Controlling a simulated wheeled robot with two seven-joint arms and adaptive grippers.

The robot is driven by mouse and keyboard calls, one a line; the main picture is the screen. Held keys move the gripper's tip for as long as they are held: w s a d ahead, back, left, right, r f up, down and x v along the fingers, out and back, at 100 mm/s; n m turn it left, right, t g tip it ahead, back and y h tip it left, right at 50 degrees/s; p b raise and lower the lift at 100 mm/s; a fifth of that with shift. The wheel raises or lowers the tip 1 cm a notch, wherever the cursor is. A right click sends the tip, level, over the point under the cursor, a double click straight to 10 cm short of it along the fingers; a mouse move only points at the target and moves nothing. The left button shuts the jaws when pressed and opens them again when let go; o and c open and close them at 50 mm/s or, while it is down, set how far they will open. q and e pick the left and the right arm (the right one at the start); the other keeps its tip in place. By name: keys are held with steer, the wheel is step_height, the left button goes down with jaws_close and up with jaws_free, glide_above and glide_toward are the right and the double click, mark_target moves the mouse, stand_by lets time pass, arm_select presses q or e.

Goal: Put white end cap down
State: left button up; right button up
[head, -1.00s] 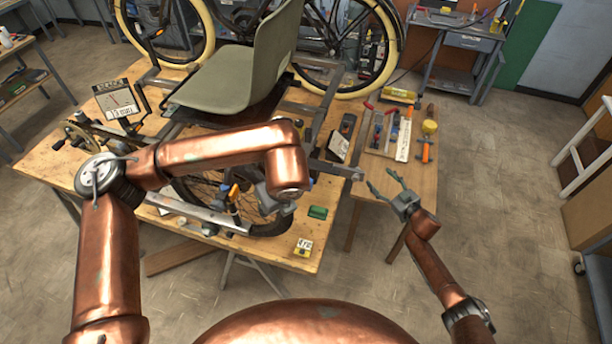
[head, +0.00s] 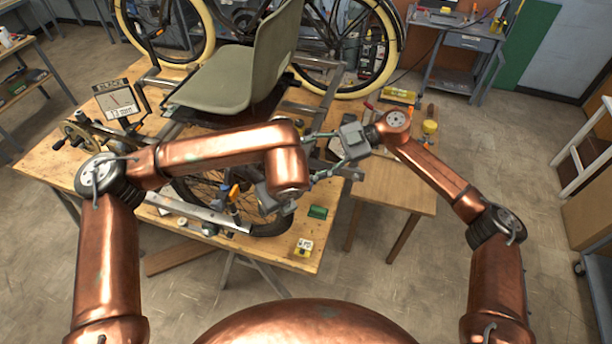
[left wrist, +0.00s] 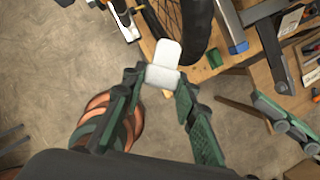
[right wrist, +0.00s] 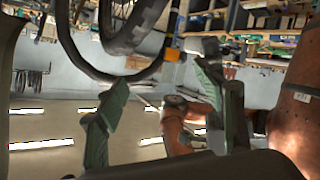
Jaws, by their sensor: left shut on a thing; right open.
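The white end cap (left wrist: 164,64) shows in the left wrist view as a pale block with a rounded tab. My left gripper (left wrist: 161,84) is shut on it and holds it up beside the trike's wheel (left wrist: 184,28). My right gripper (head: 308,160) is open and empty, to the right of the left wrist. Its fingers also show apart in the right wrist view (right wrist: 158,95).
The trike frame with its grey-green seat (head: 228,82) fills the bench. A small side table (head: 398,192) has a bare front part.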

steer(key=s+n+g+h, duration=0.1)
steer(key=s+g+h, duration=0.15)
steer(key=s, duration=0.35)
steer(key=shift+t+h, duration=0.25)
steer(key=x, duration=1.1)
steer(key=shift+w+a+f, duration=0.2)
steer(key=shift+a+f, duration=0.1)
steer(key=shift+a, duration=0.05)
steer(key=shift+c, duration=0.5)
steer(key=c, duration=1.1)
arm_select(q)
steer(key=o, duration=1.2)
